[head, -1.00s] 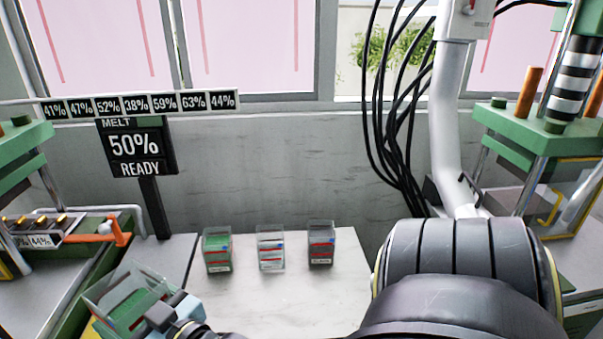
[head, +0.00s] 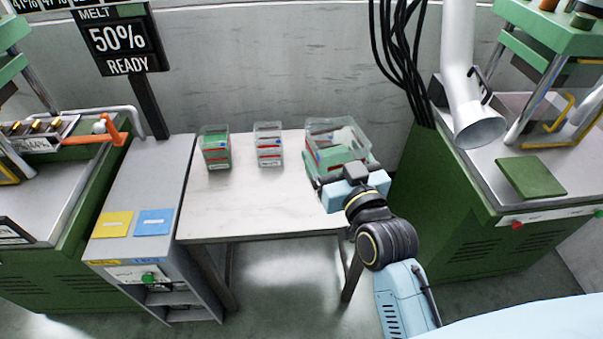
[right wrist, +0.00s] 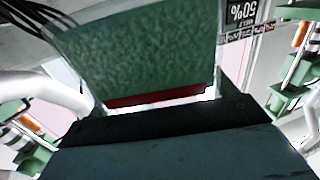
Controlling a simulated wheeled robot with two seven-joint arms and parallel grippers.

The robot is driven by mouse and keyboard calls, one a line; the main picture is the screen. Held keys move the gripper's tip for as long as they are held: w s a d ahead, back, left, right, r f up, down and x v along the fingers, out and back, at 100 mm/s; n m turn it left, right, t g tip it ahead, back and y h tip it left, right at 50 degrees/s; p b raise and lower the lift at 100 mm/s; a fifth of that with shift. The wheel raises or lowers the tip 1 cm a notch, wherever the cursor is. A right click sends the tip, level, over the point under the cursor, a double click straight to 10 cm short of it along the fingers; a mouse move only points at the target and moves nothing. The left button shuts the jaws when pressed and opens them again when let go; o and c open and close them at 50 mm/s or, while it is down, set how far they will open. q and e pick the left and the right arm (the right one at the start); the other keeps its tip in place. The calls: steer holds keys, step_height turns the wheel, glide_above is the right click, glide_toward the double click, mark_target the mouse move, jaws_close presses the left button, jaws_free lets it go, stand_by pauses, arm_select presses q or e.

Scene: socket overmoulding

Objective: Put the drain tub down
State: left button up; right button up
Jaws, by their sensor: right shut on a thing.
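The drain tub (head: 345,156), a clear open box with green showing in it, is at the right back of the pale table (head: 245,213). My right gripper (head: 349,177) is shut on its near side. Whether its base touches the table or hovers just above it, I cannot tell. In the right wrist view a green face of the tub (right wrist: 140,55), with a red strip along its lower edge, fills the space beyond the dark jaws (right wrist: 165,120). Something red shows through or behind the held tub; a third small tub there is largely hidden. My left gripper is out of view.
A green-filled tub (head: 216,150) and a clear tub with red bands (head: 268,146) stand to the left on the table. The front of the table is clear. A grey cabinet (head: 150,185) stands left, a green machine (head: 450,190) right. Black cables (head: 405,60) hang behind.

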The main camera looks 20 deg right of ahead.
arm_select(q)
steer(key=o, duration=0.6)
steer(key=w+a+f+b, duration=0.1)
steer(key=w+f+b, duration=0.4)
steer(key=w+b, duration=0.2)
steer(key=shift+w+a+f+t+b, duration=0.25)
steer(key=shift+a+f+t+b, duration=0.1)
steer(key=shift+b, duration=0.55)
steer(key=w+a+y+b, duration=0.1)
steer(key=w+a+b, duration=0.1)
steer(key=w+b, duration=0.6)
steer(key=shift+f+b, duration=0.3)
steer(key=shift+b, duration=1.75)
arm_select(e)
steer(key=w+d+f+m+h, duration=0.1)
steer(key=w+d+f+h, duration=0.1)
steer(key=w+d+f, duration=0.3)
steer(key=w+d+f+m+h, duration=0.1)
steer(key=w+d+f, duration=0.5)
steer(key=f, duration=0.6)
steer(key=shift+w+d+m+g+h, duration=0.15)
steer(key=shift+d+m+g+h, duration=0.15)
steer(key=shift+m+h, duration=0.15)
